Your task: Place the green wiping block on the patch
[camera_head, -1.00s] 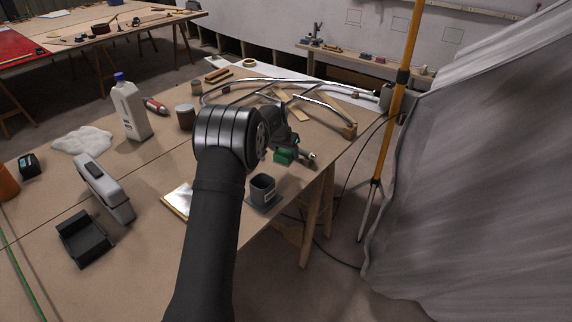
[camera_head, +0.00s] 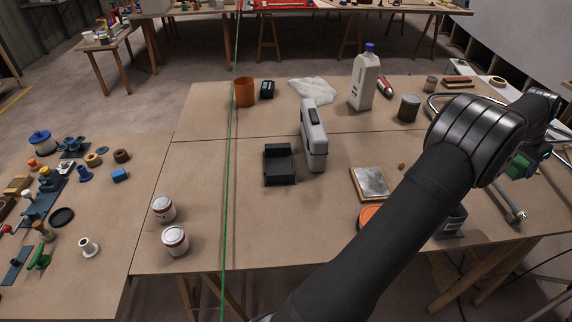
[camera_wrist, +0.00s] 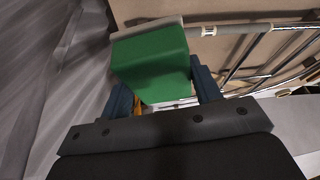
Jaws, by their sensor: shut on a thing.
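The green wiping block (camera_wrist: 150,62) is held between the blue fingers of my gripper (camera_wrist: 160,88) in the wrist view. A pale layer shows along the block's far edge. In the head view the block (camera_head: 517,166) is partly hidden behind my arm, at the right side of the table. A wood-edged board with a shiny silvery square patch (camera_head: 372,181) lies on the table left of my arm. The block is apart from it, farther right. Nothing lies on the patch.
A grey upright case (camera_head: 313,140), black tray (camera_head: 279,165) and white bottle (camera_head: 364,80) stand beyond. A tubular metal frame (camera_wrist: 262,50) is near the block. The table's middle front is clear.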

